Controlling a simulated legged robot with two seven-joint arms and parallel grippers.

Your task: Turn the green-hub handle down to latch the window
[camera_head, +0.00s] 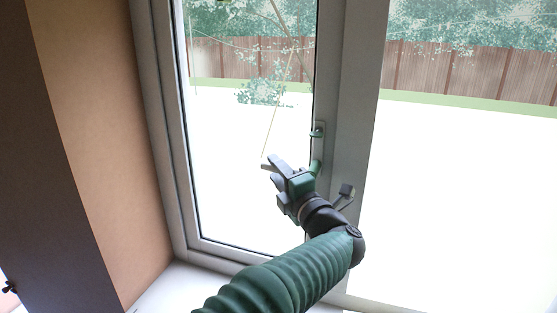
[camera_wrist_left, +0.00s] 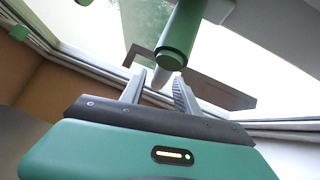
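The window handle's green hub (camera_head: 318,131) sits on the grey frame between the two panes in the head view. A short green piece (camera_head: 316,167) shows below it, partly behind my left gripper; I cannot tell whether it belongs to the handle. My left gripper (camera_head: 270,182) is beside the frame, its grey fingers apart and pointing left over the pane. In the left wrist view, a green rod end (camera_wrist_left: 177,52) with a dark ring lies just above the gap between the fingers (camera_wrist_left: 165,85). The fingers look open; contact is unclear. My right gripper is not in view.
A dark grey square piece with a lever (camera_head: 346,190) stands on the frame, close right of my left wrist. The tan reveal wall (camera_head: 100,140) is on the left. A white sill (camera_head: 180,290) runs below. Glass panes lie on both sides of the frame.

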